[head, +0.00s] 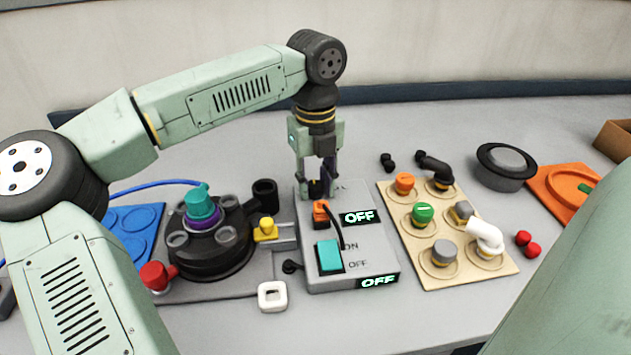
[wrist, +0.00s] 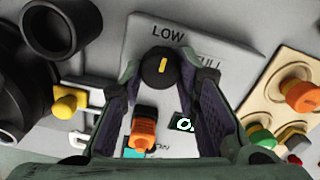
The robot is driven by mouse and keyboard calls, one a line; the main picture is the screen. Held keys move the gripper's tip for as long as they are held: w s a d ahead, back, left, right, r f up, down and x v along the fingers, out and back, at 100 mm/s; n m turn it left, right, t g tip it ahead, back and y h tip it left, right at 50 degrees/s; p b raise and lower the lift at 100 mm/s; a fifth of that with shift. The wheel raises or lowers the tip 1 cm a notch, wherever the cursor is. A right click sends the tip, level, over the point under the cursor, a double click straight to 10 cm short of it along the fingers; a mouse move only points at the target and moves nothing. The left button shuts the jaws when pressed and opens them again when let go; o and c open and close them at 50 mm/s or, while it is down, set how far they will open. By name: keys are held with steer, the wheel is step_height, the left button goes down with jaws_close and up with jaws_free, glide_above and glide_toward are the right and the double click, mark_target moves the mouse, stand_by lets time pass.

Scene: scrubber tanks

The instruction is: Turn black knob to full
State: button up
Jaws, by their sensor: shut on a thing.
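The black knob (wrist: 157,76) with a yellow pointer mark sits on the grey control box (head: 350,270), under the word LOW and left of a partly hidden word ending in "ULL". Its yellow mark lies nearly upright in the wrist view, roughly in line with LOW. My gripper (wrist: 162,70) has its two fingers around the knob, one on each side, shut on it. In the head view my gripper (head: 318,182) points down at the back of the box, and its fingers hide most of the knob.
On the box, an orange switch (head: 320,212) and a teal rocker (head: 329,256) stand in front of the knob, with two displays reading OFF. A black round device (head: 210,250) stands left; a beige board of knobs (head: 450,270) stands right.

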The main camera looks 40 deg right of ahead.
steer(key=c, duration=0.5)
steer(key=shift+m, duration=0.3)
steer(key=shift+m+b, duration=0.45)
steer(key=shift+m, duration=0.45)
steer(key=m, duration=0.3)
steer(key=shift+w+m+b, duration=0.1)
steer(key=shift+m+b, duration=0.2)
steer(key=shift+b, duration=0.05)
steer(key=m, duration=0.5)
steer(key=shift+w+a+m, duration=0.1)
steer(key=shift+m, duration=0.2)
steer(key=o, duration=1.2)
steer(key=shift+c, duration=0.2)
